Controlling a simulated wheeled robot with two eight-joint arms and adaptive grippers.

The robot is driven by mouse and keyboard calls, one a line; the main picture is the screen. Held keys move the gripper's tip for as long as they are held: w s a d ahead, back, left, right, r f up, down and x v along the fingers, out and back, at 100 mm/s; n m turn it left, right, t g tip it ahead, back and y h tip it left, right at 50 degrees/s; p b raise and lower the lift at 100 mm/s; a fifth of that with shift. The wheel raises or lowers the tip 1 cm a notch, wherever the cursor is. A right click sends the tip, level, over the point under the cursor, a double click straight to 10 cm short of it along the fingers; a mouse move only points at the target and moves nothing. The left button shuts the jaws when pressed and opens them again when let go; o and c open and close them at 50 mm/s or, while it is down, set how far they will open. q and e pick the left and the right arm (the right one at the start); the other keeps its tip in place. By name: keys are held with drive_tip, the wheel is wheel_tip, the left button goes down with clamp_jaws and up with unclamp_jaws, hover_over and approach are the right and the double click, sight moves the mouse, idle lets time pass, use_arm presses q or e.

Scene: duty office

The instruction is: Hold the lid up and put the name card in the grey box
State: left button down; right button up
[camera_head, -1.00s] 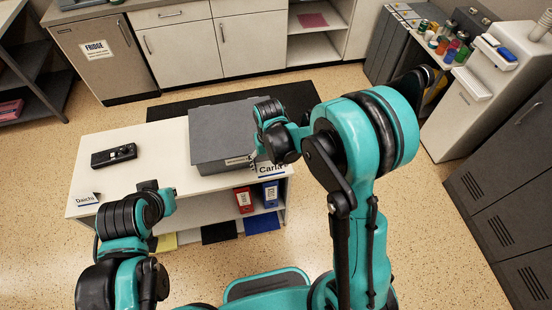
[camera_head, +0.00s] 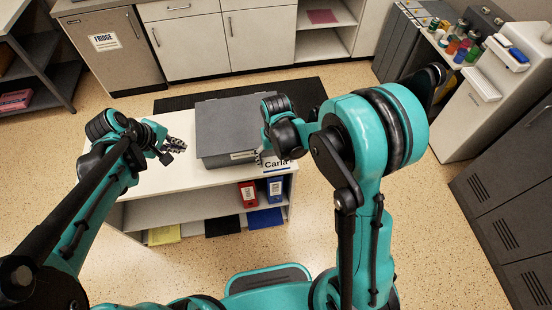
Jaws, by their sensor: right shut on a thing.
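The grey box (camera_head: 215,160) stands on the white counter, its dark grey lid (camera_head: 236,122) lying shut on top. A small label shows on its front. The name card reading "Carla" (camera_head: 277,166) is at the counter's front right, beside the box. My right gripper (camera_head: 266,156) is shut on this card at its left end; the arm partly hides the fingers. My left gripper (camera_head: 176,148) is just left of the box, apart from it and empty as far as I see. Its fingers are too small to tell how far they are open.
The white counter (camera_head: 185,182) has red and blue binders (camera_head: 275,190) on the shelf below. My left arm covers the counter's left end. A fridge (camera_head: 108,48) and cabinets stand behind; a bottle shelf and water dispenser (camera_head: 480,95) are at right.

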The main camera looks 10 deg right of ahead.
use_arm(q)
drive_tip(key=w+a+f+n+h, duration=0.2)
drive_tip(key=w+f+n, duration=0.2)
drive_tip(key=w+f, duration=0.3)
drive_tip(key=n+h, duration=0.2)
drive_tip(key=n, duration=0.1)
approach(199, 158)
wheel_tip(199, 158, up, 3)
drive_tip(key=w+d, duration=0.1)
drive_tip(key=w, duration=0.2)
wheel_tip(199, 158, down, 14)
drive_tip(key=s+a+n+g+h, duration=0.1)
drive_tip(key=s+a+n+h, duration=0.15)
drive_tip(key=n, duration=0.25)
drive_tip(key=w+d+h, duration=0.1)
drive_tip(key=w+d, duration=0.2)
drive_tip(key=d, duration=0.7)
drive_tip(key=shift+w+r, duration=0.4)
drive_tip(key=shift+r, duration=0.1)
drive_tip(key=shift+a+r, duration=0.1)
drive_tip(key=shift+r, duration=0.65)
drive_tip(key=shift+w+r, duration=0.15)
drive_tip(key=shift+r, duration=0.7)
drive_tip(key=shift+w+r, duration=0.1)
drive_tip(key=shift+r, duration=0.85)
